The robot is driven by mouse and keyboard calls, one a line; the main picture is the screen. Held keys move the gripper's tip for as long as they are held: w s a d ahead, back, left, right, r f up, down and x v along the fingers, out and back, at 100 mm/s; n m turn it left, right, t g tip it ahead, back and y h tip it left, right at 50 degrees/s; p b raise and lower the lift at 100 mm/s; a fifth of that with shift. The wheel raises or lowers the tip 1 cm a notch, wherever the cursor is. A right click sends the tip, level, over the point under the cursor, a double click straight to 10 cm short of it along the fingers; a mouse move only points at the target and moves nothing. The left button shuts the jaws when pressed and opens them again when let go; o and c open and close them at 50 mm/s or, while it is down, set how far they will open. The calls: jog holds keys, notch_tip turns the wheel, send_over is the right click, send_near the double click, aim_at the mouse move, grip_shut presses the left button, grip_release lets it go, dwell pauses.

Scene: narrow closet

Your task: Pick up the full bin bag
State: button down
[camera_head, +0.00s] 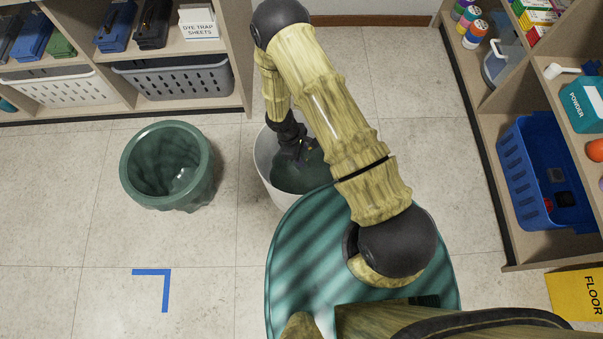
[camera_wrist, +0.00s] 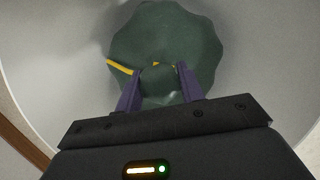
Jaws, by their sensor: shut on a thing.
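The full bin bag (camera_head: 300,172) is dark green and sits inside a white round bin (camera_head: 264,165) on the floor, partly hidden by my arm. In the wrist view the bag (camera_wrist: 168,50) shows a gathered neck and a yellow tie (camera_wrist: 121,67), with the grey-white bin wall (camera_wrist: 50,60) around it. My gripper (camera_wrist: 158,80) is at the top of the bag, inside the bin, its two purple fingers shut on the bag's neck. In the head view my gripper (camera_head: 300,148) is dark and small over the bag.
Shelves with a grey basket (camera_head: 172,76) are behind. The right shelf holds a blue basket (camera_head: 548,172). A yellow floor sign (camera_head: 575,293) lies at lower right. Floor at lower left, with a blue corner mark (camera_head: 153,285), is clear.

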jog(key=shift+r, duration=0.15)
notch_tip(320, 180, up, 10)
jog(key=p, duration=0.4)
jog(key=shift+r, duration=0.1)
dwell(0.8)
notch_tip(320, 180, up, 22)
jog(key=p, duration=2.3)
jog(key=shift+r, duration=0.25)
dwell(0.8)
jog(key=shift+w, duration=0.1)
dwell(0.3)
